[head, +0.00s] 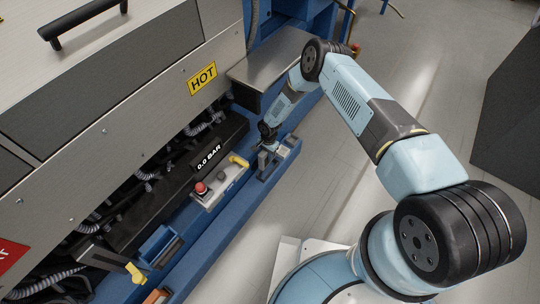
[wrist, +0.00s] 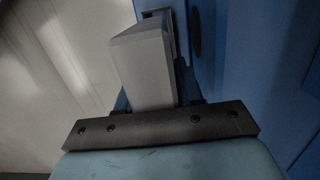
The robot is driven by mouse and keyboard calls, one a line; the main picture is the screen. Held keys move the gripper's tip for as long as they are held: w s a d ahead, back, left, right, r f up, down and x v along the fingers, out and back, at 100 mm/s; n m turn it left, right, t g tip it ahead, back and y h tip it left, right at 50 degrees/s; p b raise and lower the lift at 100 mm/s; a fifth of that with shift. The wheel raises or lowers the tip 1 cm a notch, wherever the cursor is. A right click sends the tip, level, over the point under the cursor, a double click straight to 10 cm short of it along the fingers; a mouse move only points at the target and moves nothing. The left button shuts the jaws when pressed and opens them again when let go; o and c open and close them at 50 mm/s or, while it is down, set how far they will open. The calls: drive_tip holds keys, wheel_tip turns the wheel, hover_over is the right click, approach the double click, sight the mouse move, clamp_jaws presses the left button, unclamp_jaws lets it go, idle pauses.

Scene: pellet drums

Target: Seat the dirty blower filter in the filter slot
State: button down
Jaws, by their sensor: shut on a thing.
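My gripper (head: 268,149) is low beside the blue base rail of the machine, at the right end of the black housing. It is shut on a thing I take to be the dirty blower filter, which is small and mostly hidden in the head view. In the wrist view a pale grey block (wrist: 144,72) stands out beyond my gripper's dark bar; I cannot tell whether it is a finger or part of the held thing. A thin grey rim (wrist: 157,13) shows just past it, near a blue wall. I cannot make out the filter slot or how the filter sits against it.
The black housing (head: 212,150) reads 0.0 BAR. A grey box (head: 219,189) with a red button and yellow lever (head: 239,161) is left of my gripper. A metal shelf (head: 275,57) is above.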

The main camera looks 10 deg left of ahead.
drive_tip(key=shift+w+f, duration=0.1)
drive_tip(key=shift+f, duration=2.8)
drive_tip(key=shift+f, duration=2.45)
drive_tip(key=c, duration=0.6)
unclamp_jaws()
drive_tip(key=shift+c, duration=0.2)
drive_tip(key=shift+w+d+r, duration=0.1)
drive_tip(key=shift+w+r, duration=0.1)
drive_tip(key=shift+r, duration=1.65)
drive_tip(key=shift+w+r, duration=0.15)
drive_tip(key=shift+r, duration=1.65)
